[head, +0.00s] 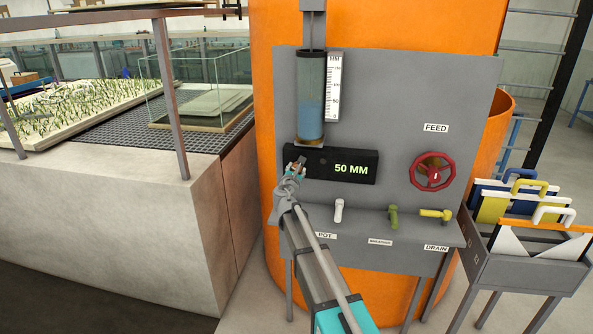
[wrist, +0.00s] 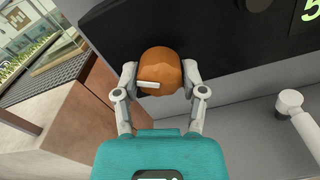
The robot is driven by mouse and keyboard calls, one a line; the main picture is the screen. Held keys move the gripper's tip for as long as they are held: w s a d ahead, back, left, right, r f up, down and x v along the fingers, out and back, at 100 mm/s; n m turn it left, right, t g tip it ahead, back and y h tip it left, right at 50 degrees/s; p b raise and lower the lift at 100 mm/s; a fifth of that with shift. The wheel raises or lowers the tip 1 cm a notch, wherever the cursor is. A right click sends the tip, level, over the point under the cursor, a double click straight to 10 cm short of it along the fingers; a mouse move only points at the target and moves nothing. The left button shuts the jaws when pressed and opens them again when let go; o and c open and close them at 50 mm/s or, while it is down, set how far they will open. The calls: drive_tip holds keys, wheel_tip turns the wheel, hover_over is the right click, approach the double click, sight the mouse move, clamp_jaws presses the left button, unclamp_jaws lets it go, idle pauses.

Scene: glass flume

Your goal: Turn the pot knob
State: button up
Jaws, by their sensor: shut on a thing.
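The pot knob (wrist: 160,68) is a round orange-brown knob with a pale bar on its face, in the middle of the wrist view. It sits at the left end of a black display box (head: 345,165) that reads 50 MM. My gripper (head: 297,168) is shut on the knob, with one finger on each side of it in the wrist view (wrist: 164,80). In the head view the gripper covers most of the knob.
Below the box are a white lever (head: 339,210), a green lever (head: 393,216) and a yellow lever (head: 436,214). A red FEED wheel (head: 433,172) is at right. A clear cylinder (head: 310,98) with blue water stands above. A rack (head: 530,255) holds coloured panels at right.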

idle(0.3)
drive_tip(key=o, duration=1.1)
drive_tip(key=shift+o, duration=0.2)
drive_tip(key=shift+s, duration=0.15)
drive_tip(key=v, duration=1.1)
drive_tip(key=shift+s, duration=0.35)
drive_tip(key=shift+a, duration=0.1)
